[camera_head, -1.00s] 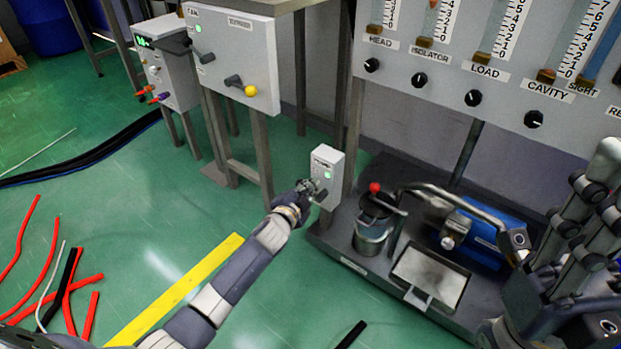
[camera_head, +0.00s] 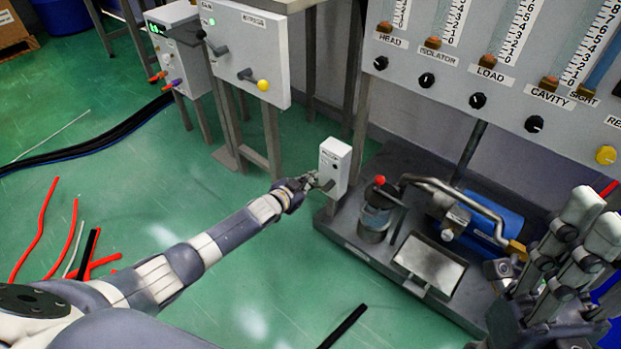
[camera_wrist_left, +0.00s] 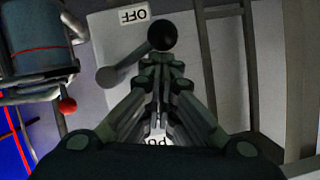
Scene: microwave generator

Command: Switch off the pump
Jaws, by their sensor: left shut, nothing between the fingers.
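The pump switch box (camera_head: 337,163) is a small white box on a post at the rear left corner of the grey skid. Its front shows no green light. A grey lever sticks out low on its front. In the left wrist view the lever (camera_wrist_left: 116,74) has a black ball end (camera_wrist_left: 162,36), beside an upside-down "OFF" label (camera_wrist_left: 133,16). My left gripper (camera_head: 312,180) is shut and empty, right at the lever; the wrist view shows its fingertips (camera_wrist_left: 163,62) just below the ball, contact unclear. My right gripper (camera_head: 590,222) is at the right edge, its opening unclear.
The skid carries a metal pot (camera_head: 375,222) with a red knob, a blue pump (camera_head: 490,223) and a tray (camera_head: 430,264). A gauge panel (camera_head: 455,85) hangs above. A white control box (camera_head: 240,50) stands left. Red hoses (camera_head: 72,235) lie on the green floor.

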